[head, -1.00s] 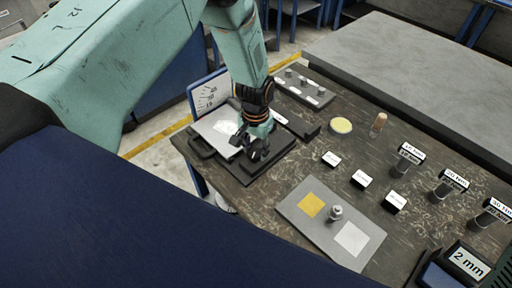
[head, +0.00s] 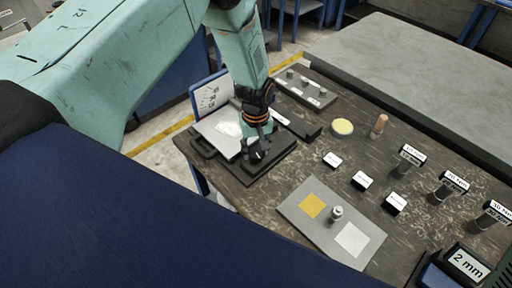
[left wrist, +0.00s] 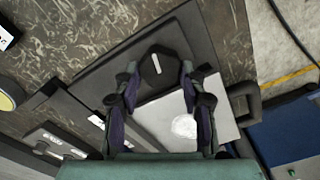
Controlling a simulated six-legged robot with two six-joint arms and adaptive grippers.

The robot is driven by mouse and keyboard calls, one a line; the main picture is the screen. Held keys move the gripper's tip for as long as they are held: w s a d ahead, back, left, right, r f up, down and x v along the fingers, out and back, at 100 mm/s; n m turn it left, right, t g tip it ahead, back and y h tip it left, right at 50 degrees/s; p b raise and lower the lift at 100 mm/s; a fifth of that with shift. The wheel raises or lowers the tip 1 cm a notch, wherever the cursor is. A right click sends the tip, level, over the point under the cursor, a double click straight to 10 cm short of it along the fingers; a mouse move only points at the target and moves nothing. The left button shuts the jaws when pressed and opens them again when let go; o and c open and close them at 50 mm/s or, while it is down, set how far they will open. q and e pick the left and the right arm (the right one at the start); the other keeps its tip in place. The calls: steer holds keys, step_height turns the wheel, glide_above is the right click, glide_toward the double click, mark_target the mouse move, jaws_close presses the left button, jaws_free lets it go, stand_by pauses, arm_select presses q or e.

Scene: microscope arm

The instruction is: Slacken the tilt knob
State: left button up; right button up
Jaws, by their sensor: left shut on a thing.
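The tilt knob (left wrist: 157,70) is dark with a white line on its top, seen in the left wrist view. It stands on the dark base (left wrist: 205,30) beside a pale plate (left wrist: 165,112). My left gripper (left wrist: 158,72) has its fingers closed on either side of the knob. In the head view my left gripper (head: 258,152) is low over the base's right part and largely hides the knob. The pale plate (head: 215,130) lies left of the gripper there, with a scale panel (head: 210,97) behind it. My right gripper is in neither view.
A grey mat (head: 300,212) with yellow and white squares and a small metal piece lies at the front. Several labelled blocks and cylinders stand right of it.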

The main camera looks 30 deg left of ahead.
mark_target(256, 152)
arm_select(q)
steer(key=shift+n, duration=0.5)
steer(key=o, duration=1.1)
steer(key=shift+o, duration=0.2)
steer(key=shift+r, duration=0.15)
step_height(256, 152, up, 12)
steer(key=shift+s, duration=0.1)
